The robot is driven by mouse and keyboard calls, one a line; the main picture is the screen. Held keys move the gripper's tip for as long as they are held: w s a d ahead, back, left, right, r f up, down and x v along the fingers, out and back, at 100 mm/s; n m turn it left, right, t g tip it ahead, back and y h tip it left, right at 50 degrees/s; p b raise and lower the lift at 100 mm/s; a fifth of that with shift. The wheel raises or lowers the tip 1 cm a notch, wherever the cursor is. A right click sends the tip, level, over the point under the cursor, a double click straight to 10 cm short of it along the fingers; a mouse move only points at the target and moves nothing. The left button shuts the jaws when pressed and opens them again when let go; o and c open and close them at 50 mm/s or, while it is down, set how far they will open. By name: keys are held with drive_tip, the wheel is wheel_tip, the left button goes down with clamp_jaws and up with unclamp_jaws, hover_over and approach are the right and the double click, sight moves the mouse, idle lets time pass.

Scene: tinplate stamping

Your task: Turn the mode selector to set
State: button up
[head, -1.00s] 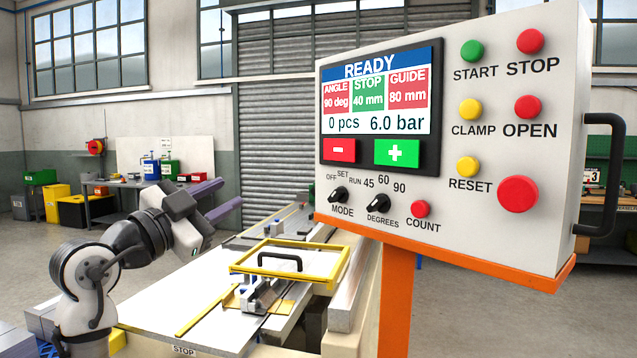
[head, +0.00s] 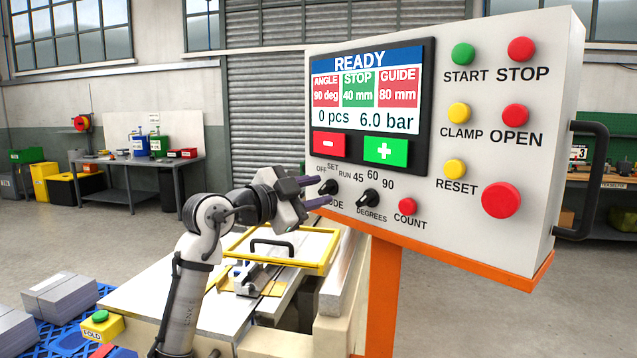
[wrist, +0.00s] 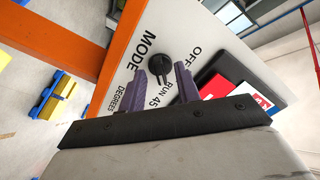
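The mode selector (head: 331,187) is a small black knob low on the white control panel (head: 457,221), with OFF, SET and RUN printed above it. In the wrist view the knob (wrist: 159,68) lies between and just beyond the fingertips. Which mark it points to is too small to tell. My gripper (head: 322,191) is open at the panel's lower left, one purple finger above the other, partly covering the MODE label. In the wrist view my gripper (wrist: 161,70) has a finger on either side of the knob; contact cannot be told. The SET label is hidden there.
The degrees knob (head: 368,199) and red COUNT button (head: 408,206) sit close to the right. A yellow-framed guard (head: 322,266) lies below on the machine. The screen (head: 366,90) reads READY.

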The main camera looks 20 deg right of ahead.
drive_tip(key=shift+w+d, duration=0.2)
drive_tip(key=shift+d, duration=0.4)
drive_tip(key=c, duration=0.6)
drive_tip(key=shift+n, duration=0.3)
drive_tip(key=n+p, duration=0.1)
drive_tip(key=n, duration=0.2)
drive_tip(key=shift+n, duration=0.3)
drive_tip(key=shift+n+p, duration=0.55)
drive_tip(key=shift+n, duration=1.65)
